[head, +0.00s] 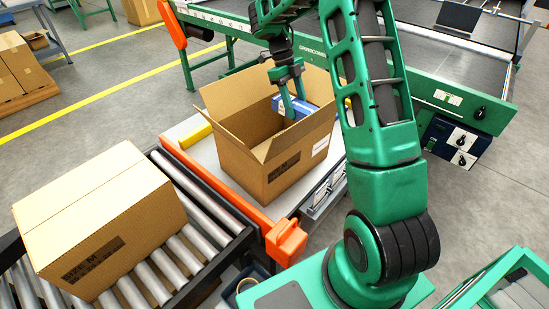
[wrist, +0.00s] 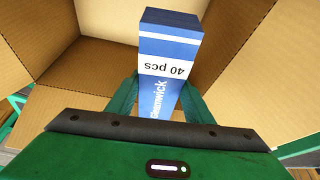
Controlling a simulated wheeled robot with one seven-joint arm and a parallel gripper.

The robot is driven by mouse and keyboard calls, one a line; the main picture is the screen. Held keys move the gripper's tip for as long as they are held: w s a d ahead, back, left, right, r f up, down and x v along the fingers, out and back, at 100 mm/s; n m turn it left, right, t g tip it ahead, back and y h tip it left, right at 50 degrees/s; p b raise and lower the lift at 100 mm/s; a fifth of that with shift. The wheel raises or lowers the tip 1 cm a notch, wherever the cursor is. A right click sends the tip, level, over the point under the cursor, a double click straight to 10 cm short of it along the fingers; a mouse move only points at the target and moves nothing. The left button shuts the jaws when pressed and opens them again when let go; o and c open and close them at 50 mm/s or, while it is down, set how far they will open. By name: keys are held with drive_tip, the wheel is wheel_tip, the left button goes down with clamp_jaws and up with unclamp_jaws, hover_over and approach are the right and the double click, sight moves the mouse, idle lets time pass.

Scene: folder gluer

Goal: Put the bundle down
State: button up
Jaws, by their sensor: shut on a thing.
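My gripper (head: 289,104) is shut on a blue bundle (head: 287,106) with a white band. In the wrist view the bundle (wrist: 168,50) sits between the green fingers, and its band reads "40 pcs". The open cardboard box (head: 270,165) stands on a light work table, with its flaps spread outward. The gripper and bundle are at the box's mouth, toward its back right. In the wrist view the box's walls (wrist: 90,70) surround the bundle. The bundle's lower part and the box's floor beneath it are hidden, so I cannot tell whether it touches anything.
A closed carton (head: 100,215) rests on the roller conveyor (head: 190,250) at the left. An orange rail (head: 225,185) edges the work table (head: 190,130). A belt machine (head: 440,60) stands behind, and more cartons (head: 20,65) sit at the far left.

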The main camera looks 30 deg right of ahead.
drive_tip(key=a+f, duration=0.2)
drive_tip(key=f, duration=0.4)
drive_tip(key=s+a+f, duration=0.1)
drive_tip(key=a+f, duration=0.1)
drive_tip(key=f, duration=0.5)
drive_tip(key=shift+s+a, duration=0.25)
drive_tip(key=shift+a, duration=0.1)
drive_tip(key=shift+f, duration=0.55)
drive_tip(key=o, duration=1.2)
drive_tip(key=shift+r, duration=0.1)
